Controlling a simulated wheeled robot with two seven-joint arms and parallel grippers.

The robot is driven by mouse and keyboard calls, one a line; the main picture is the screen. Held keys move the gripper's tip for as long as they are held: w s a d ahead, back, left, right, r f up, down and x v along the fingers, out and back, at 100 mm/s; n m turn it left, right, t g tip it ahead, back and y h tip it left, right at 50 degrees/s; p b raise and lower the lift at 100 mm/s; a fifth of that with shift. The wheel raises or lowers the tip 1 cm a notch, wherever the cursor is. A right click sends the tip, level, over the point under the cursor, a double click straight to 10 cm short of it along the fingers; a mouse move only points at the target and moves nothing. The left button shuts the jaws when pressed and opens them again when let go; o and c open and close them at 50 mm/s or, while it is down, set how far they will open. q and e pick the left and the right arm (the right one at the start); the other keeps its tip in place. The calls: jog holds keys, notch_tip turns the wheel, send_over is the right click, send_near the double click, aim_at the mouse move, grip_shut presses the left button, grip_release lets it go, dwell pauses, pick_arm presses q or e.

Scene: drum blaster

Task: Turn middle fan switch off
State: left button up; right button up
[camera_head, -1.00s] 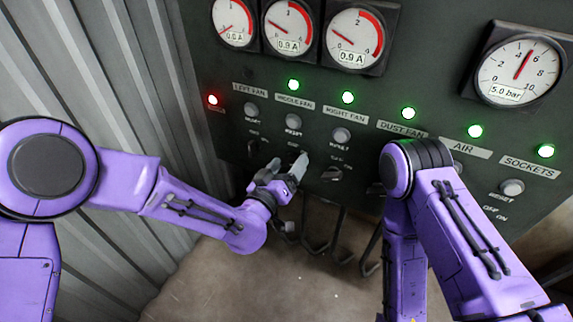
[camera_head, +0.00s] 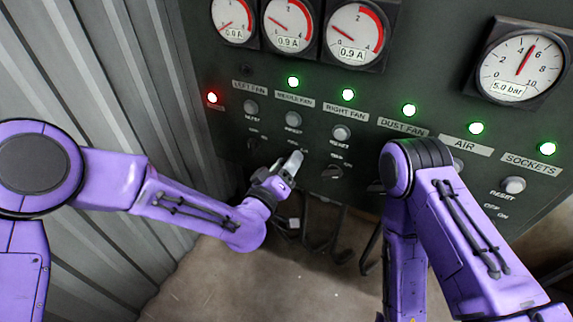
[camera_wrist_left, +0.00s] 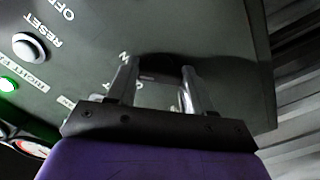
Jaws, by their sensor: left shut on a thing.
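The middle fan switch (camera_wrist_left: 158,64) is a dark knob between the fingers of my left gripper (camera_wrist_left: 158,80) in the left wrist view. In the head view my left gripper (camera_head: 289,166) is at the panel below the middle fan's reset button (camera_head: 293,119) and hides most of the switch. The gripper is shut on it. The middle fan light (camera_head: 293,82) glows green above its label, and the middle gauge (camera_head: 288,25) reads 0.9 A. The switch's exact angle is hidden. My right gripper is out of view.
The right fan switch (camera_head: 332,172) is close to the right of my left gripper, and the left fan switch (camera_head: 253,144) is to its left. A red light (camera_head: 212,98) glows at the panel's left edge. My right arm (camera_head: 440,215) stands before the dust fan column.

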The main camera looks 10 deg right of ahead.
pick_arm(q)
jog(key=n+b, duration=0.2)
jog(key=n, duration=0.6)
jog(key=shift+n, duration=0.4)
dwell(0.4)
jog(key=o, duration=1)
jog(key=shift+o, duration=0.2)
jog(key=b+v, duration=0.1)
jog(key=v, duration=0.9)
jog(key=shift+s+a, duration=0.2)
